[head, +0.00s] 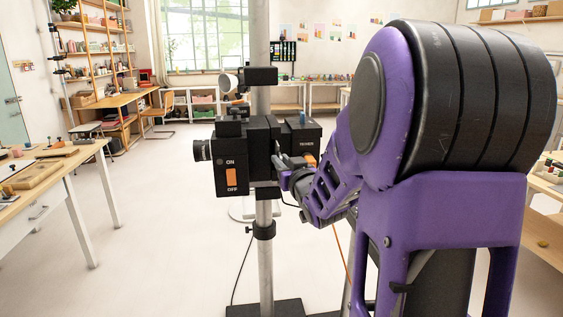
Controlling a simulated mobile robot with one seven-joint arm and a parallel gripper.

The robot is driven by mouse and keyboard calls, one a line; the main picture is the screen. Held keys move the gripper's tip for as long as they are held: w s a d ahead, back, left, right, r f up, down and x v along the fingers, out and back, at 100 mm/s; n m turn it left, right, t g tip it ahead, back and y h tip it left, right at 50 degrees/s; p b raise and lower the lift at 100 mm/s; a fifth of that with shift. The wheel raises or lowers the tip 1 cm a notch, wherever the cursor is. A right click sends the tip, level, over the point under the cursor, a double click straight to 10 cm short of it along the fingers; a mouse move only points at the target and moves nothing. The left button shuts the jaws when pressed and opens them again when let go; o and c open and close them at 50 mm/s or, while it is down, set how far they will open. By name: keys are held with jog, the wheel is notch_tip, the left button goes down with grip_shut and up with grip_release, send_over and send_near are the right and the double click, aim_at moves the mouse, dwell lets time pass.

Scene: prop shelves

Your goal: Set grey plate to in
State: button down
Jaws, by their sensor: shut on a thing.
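A black box (232,168) with an ON/OFF label and an orange switch stands on a grey pole. A second black box (300,134) with a blue knob and an orange part adjoins it on the right. My gripper (286,177) is at the lower right side of the ON/OFF box, below the second box. It is shut on a small part there, apparently the grey plate. The plate is too small and too hidden by my gripper to make out clearly, and I cannot tell its position.
The grey pole (264,262) rises from a dark base (265,308), with a cable hanging beside it. A worktable (62,172) stands at left and another table edge shows at far right. The floor between the left table and the pole is clear.

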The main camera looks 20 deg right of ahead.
aim_at(278, 153)
jog(key=shift+w+a, duration=0.15)
jog(key=shift+a, duration=0.15)
dwell(0.5)
jog(key=shift+w+d+b, duration=0.2)
jog(key=shift+w+b, duration=0.05)
jog(key=shift+w, duration=0.55)
jog(key=shift+w+d+b, duration=0.2)
jog(key=shift+w+b, duration=0.05)
jog(key=shift+w, duration=0.55)
jog(key=c, duration=0.9)
grip_release()
jog(key=shift+s+d, duration=0.1)
jog(key=shift+d, duration=0.05)
jog(key=shift+s, duration=0.1)
